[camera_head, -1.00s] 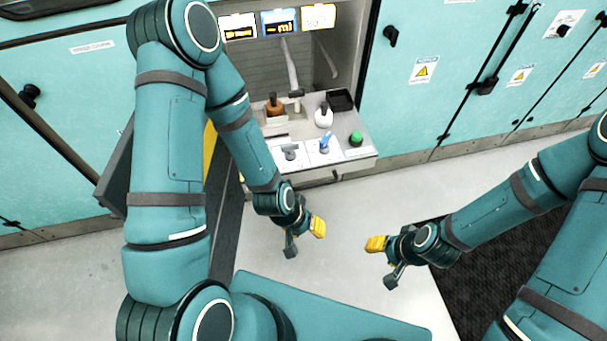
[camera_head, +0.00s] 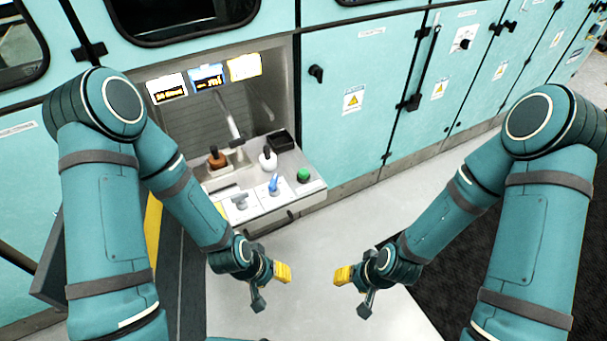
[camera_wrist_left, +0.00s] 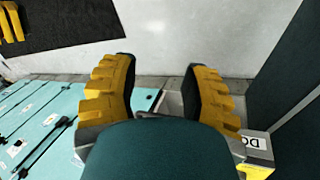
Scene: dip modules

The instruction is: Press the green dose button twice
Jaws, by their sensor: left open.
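The green dose button (camera_head: 303,175) is a round knob at the right end of the grey console shelf (camera_head: 310,190) in the head view. My left gripper (camera_head: 270,285) is in front of and below the console, apart from the button. In the left wrist view its two yellow-padded fingers (camera_wrist_left: 160,90) are spread with nothing between them. My right gripper (camera_head: 352,288) hangs over the floor to the right of the left one, also clear of the console; its finger opening is too small to judge. The button cannot be made out in the left wrist view.
The shelf also carries a blue switch (camera_head: 273,184), a grey lever (camera_head: 240,201), a brown-knobbed control (camera_head: 217,158), a white-based one (camera_head: 267,158) and a black tray (camera_head: 280,142). Three screens (camera_head: 208,76) glow above. Teal cabinets (camera_head: 375,90) line the wall. Floor before the console is clear.

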